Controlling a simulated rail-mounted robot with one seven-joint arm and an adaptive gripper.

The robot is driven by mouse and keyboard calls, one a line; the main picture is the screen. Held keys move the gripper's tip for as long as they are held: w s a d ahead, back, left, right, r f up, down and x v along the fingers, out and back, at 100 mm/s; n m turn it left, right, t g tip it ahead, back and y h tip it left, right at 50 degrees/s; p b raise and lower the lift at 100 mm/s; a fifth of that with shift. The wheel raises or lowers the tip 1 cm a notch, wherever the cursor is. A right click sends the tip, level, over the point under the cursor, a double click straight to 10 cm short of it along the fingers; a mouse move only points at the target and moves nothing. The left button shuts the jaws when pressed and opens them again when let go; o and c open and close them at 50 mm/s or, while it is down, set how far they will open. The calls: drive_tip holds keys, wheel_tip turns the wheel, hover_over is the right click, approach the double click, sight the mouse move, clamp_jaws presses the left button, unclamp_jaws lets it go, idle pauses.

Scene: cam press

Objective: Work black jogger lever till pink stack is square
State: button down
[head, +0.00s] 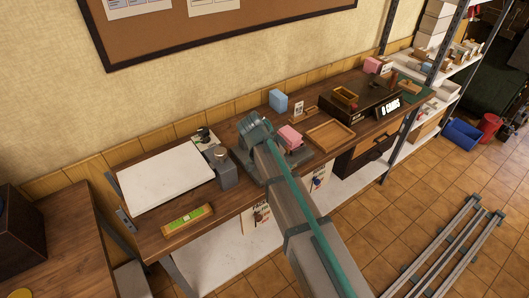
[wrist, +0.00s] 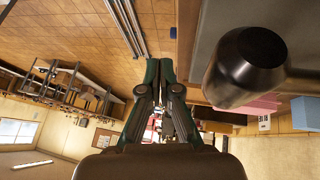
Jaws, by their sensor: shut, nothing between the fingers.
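The pink stack (head: 289,136) sits on a grey jogger on the bench, just right of my arm's end in the head view. Whether its edges are square cannot be made out. In the wrist view a large dark rounded knob, apparently the black jogger lever (wrist: 245,65), stands close to the camera, with part of the pink stack (wrist: 264,103) behind it. My gripper (wrist: 159,64) is shut and empty. It lies left of the knob in the wrist view, with a visible gap between them. In the head view my arm hides the fingers and the lever.
A blue stack (head: 278,100) stands behind the jogger. An empty wooden tray (head: 330,135) lies to its right, and a grey canister (head: 222,168) and white slab (head: 165,182) to its left. A green-marked wooden piece (head: 187,219) lies near the front edge.

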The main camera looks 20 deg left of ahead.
drive_tip(key=s+a+r+m+t, duration=0.1)
drive_tip(key=s+a+r+m, duration=0.1)
drive_tip(key=a+r, duration=0.8)
drive_tip(key=shift+s+a+t, duration=0.2)
drive_tip(key=shift+s+t, duration=0.1)
drive_tip(key=shift+s, duration=0.05)
drive_tip(key=shift+b+x, duration=0.35)
drive_tip(key=shift+x, duration=3.1)
drive_tip(key=shift+d, duration=0.1)
